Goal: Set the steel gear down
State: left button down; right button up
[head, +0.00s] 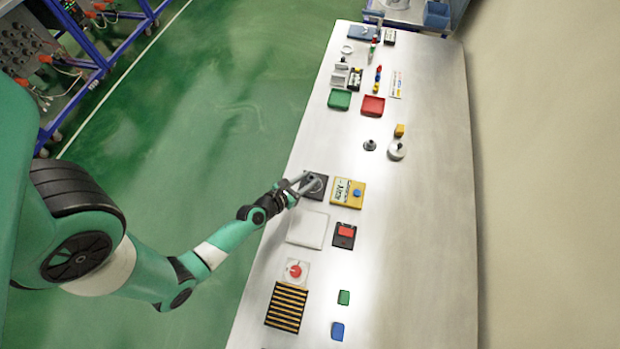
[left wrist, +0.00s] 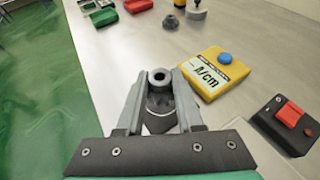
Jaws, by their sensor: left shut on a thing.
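My left gripper (head: 303,183) is over the dark square plate (head: 318,188) near the table's left edge. In the left wrist view its two fingers (left wrist: 159,80) are shut on a grey steel part with a round bored hub, which I take as the steel gear (left wrist: 160,76). The fingers stand on either side of the hub. The gear's lower part is dark and partly hidden between the fingers, and I cannot tell whether it touches the plate. My right gripper is not in view.
A yellow block with a blue button (head: 347,192) stands just right of the plate. A black box with a red switch (head: 344,235) and a pale square plate (head: 307,229) lie nearer. A grey conical part (head: 370,146) stands farther back. The table's right side is clear.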

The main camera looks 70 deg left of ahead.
pick_arm(q)
jog(key=shift+w+a+f, duration=0.2)
jog(key=shift+w+f, duration=0.1)
jog(key=shift+f, duration=0.25)
jog(key=f+b, duration=0.3)
jog(key=b, duration=0.1)
jog(key=shift+w+a+f, duration=0.25)
jog(key=shift+f, duration=0.15)
jog(key=shift+r, duration=0.2)
jog(key=shift+f, duration=0.15)
jog(key=c, duration=0.5)
grip_release()
jog(key=shift+c, duration=0.2)
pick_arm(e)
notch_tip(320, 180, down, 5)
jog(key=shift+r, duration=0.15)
